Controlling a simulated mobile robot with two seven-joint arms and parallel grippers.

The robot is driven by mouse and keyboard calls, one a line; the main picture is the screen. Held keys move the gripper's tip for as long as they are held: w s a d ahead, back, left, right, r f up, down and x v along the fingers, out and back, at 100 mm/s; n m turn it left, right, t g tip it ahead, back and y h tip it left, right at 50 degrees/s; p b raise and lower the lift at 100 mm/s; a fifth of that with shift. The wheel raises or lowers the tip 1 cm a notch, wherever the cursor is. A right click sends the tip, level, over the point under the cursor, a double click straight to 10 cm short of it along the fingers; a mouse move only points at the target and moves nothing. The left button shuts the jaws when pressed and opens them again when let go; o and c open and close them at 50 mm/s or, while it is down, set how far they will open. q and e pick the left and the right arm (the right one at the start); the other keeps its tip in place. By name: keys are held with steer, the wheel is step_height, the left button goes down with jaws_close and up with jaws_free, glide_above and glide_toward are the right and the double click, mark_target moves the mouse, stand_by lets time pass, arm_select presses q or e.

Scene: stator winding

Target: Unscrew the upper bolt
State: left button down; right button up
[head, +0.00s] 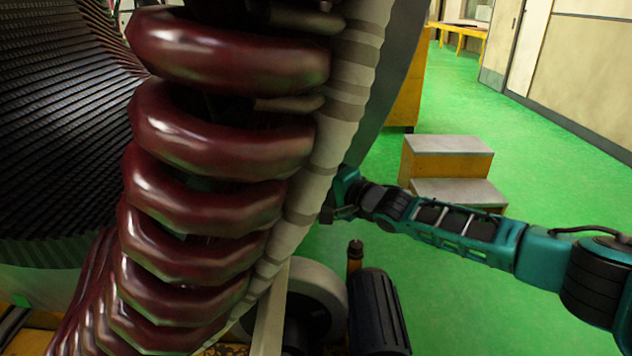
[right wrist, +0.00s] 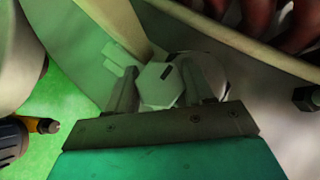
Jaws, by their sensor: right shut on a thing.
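The stator's dark red coils (head: 230,50) and pale segmented rim (head: 335,125) fill the left and middle of the head view. My right arm comes in from the right, and my right gripper (head: 342,205) is at the rim's far side, its fingertips hidden. In the right wrist view, my right gripper (right wrist: 165,85) has its two fingers on either side of a pale hex-headed bolt (right wrist: 160,86) and is shut on it. A second, darker bolt (right wrist: 307,98) shows at the right edge, apart from the fingers. My left gripper is not in view.
Orange steps with grey tops (head: 447,144) stand on the green floor behind my right arm. A dark ribbed cylinder (head: 380,312) and a pale round wheel-like part (head: 318,290) sit low beside the stator. The floor (head: 560,130) at the back right is clear.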

steer(key=shift+r+p, duration=0.25)
steer(key=shift+p, duration=0.2)
steer(key=n+h+p, duration=0.1)
steer(key=p, duration=0.1)
steer(key=shift+r+g+p, duration=0.15)
steer(key=shift+g+p, duration=0.2)
steer(key=shift+g, duration=0.05)
steer(key=shift+n+h+p, duration=0.5)
steer(key=shift+h+p, duration=0.1)
steer(key=shift+p, duration=0.6)
steer(key=shift+g+h+p, duration=0.3)
steer(key=shift+g+p, duration=0.1)
steer(key=shift+p, duration=0.05)
steer(key=shift+f+n+h+p, duration=0.35)
steer(key=shift+n+h, duration=0.15)
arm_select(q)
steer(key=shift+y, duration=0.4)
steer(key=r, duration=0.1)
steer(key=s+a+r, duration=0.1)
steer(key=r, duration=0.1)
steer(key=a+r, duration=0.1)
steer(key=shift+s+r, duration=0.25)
arm_select(e)
steer(key=shift+f, duration=0.15)
